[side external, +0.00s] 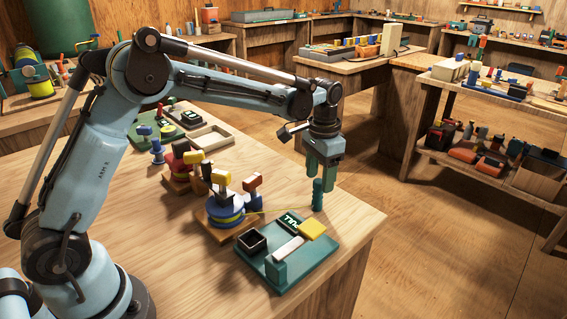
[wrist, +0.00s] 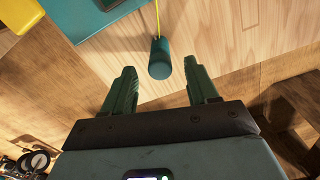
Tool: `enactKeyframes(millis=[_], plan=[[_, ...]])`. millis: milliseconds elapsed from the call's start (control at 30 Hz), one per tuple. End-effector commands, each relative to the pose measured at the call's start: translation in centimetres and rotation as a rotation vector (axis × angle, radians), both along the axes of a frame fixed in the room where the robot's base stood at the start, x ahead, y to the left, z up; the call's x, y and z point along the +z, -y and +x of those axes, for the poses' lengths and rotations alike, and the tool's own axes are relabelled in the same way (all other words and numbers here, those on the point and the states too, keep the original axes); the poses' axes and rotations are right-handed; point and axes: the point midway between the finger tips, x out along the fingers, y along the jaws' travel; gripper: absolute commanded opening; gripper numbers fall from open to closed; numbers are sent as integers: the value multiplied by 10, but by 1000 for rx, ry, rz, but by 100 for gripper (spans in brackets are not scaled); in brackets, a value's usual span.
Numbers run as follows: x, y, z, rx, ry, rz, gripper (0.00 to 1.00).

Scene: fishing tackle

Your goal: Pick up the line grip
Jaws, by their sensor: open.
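The line grip appears to be a small teal cylinder (side external: 317,195) standing near the right edge of the wooden table (side external: 340,222), with a yellow line running from it to a blue and yellow reel (side external: 224,212). It also shows in the wrist view (wrist: 159,58), upper middle, with the yellow line at its far end. My gripper (side external: 320,180) is open, pointing down just above the cylinder. In the wrist view its two green fingers (wrist: 159,70) are spread to either side of the cylinder, with nothing held. I cannot tell whether they touch it.
A teal tray (side external: 270,268) with a yellow pad (side external: 312,229) and a dark box (side external: 252,242) lies left of the cylinder, nearer the camera. More reels and blocks stand farther left. The table edge and open floor (side external: 440,240) are to the right.

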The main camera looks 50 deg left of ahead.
Motion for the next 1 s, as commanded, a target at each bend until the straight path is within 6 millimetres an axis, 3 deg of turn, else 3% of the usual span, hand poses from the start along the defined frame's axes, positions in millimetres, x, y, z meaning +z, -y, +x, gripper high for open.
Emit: enactKeyframes(millis=[300, 600, 1000], plan=[[-41, -1, -1, 0, 1, 0, 58], [-45, -1, -1, 0, 1, 0, 58], [-45, -1, -1, 0, 1, 0, 0]])
